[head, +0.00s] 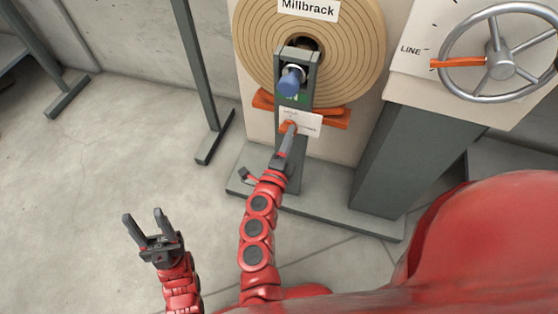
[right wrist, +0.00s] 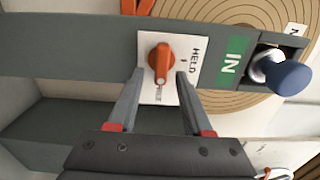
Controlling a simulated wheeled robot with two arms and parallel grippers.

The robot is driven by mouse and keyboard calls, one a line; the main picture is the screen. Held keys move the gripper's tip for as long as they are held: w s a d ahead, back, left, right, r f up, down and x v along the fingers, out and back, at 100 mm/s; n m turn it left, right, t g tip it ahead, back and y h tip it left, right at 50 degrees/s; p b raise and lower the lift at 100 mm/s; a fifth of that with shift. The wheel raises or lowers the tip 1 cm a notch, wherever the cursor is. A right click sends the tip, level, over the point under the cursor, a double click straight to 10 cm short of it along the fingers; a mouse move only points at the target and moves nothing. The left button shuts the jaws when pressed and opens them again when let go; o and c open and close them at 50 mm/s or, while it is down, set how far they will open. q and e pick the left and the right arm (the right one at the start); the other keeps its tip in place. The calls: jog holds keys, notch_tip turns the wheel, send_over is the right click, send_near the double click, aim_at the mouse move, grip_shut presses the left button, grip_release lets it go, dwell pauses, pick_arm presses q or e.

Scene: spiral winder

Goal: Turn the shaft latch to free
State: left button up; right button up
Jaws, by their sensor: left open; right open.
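The shaft latch is an orange knob (right wrist: 160,60) on a white plate (right wrist: 192,93). "HELD" is printed on the plate's right side in the right wrist view; lettering below the knob is too small to read. The knob's narrow grip runs up and down in that view, its lower end towards that small lettering. My right gripper (right wrist: 161,74) is open, its fingertips on either side of the knob's lower part; I cannot tell whether they touch it. In the head view, my right gripper (head: 287,138) partly covers the latch. My left gripper (head: 144,222) is open and empty over the floor.
A blue shaft knob (head: 291,81) sticks out above the latch, near a green "IN" label (right wrist: 231,60). A wound roll (head: 358,50) marked "Millbrack" is behind the grey post. A handwheel (head: 499,58) with an orange pointer is at right. The left floor is mostly clear.

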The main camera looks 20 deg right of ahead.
jog(key=p+v, duration=0.4)
jog(key=v, duration=1.2)
